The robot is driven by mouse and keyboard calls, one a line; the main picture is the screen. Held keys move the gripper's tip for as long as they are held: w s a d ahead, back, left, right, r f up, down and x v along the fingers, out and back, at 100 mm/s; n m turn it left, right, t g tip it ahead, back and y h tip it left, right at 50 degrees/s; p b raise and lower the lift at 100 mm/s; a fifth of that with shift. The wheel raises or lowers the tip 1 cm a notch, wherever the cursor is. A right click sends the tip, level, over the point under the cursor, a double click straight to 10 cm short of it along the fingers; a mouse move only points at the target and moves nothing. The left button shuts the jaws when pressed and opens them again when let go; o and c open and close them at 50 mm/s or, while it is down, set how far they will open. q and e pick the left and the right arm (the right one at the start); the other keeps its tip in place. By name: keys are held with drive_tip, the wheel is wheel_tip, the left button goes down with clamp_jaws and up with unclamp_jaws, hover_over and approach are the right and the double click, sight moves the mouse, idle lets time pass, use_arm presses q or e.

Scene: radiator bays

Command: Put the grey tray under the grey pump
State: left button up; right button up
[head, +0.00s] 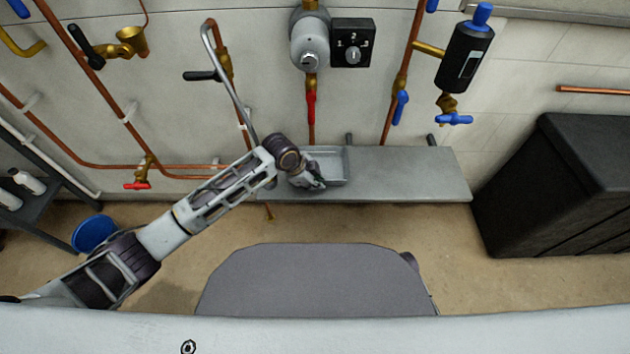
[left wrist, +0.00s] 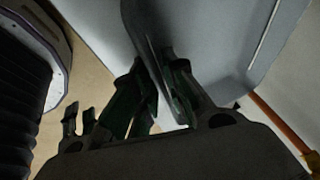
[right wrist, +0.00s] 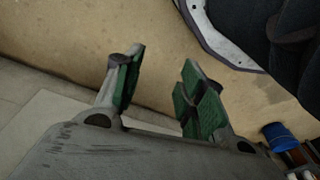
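The grey tray (head: 333,163) is a shallow rectangular tray lying on the left part of the grey ledge. It is below the grey pump (head: 309,42), which sits on the vertical copper pipe on the wall. My left gripper (head: 314,179) is at the tray's left front side and hides that corner. In the left wrist view, the fingers (left wrist: 158,95) close on either side of the tray's wall (left wrist: 149,40). My right gripper (right wrist: 160,82) is open and empty in the right wrist view, above the floor; it is out of the head view.
The grey ledge (head: 410,175) is clear to the right of the tray. A black dial box (head: 353,43) is beside the pump, and a red-handled valve (head: 311,103) hangs below it. A black chest (head: 560,185) stands right. A blue bucket (head: 94,233) is on the floor at left.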

use_arm(q)
drive_tip(key=shift+r, duration=0.2)
drive_tip(key=shift+s+a+r, duration=0.1)
drive_tip(key=shift+a+r, duration=0.15)
drive_tip(key=shift+r, duration=0.25)
drive_tip(key=shift+s+a+r, duration=0.1)
drive_tip(key=shift+a+r, duration=0.05)
drive_tip(key=shift+r, duration=0.15)
drive_tip(key=p+v, duration=0.2)
drive_tip(key=v, duration=0.8)
drive_tip(key=shift+p, duration=0.4)
use_arm(e)
wheel_tip(320, 180, down, 8)
drive_tip(key=d, duration=0.2)
drive_tip(key=shift+t, duration=0.3)
drive_tip(key=shift+a+r, duration=0.1)
idle(0.7)
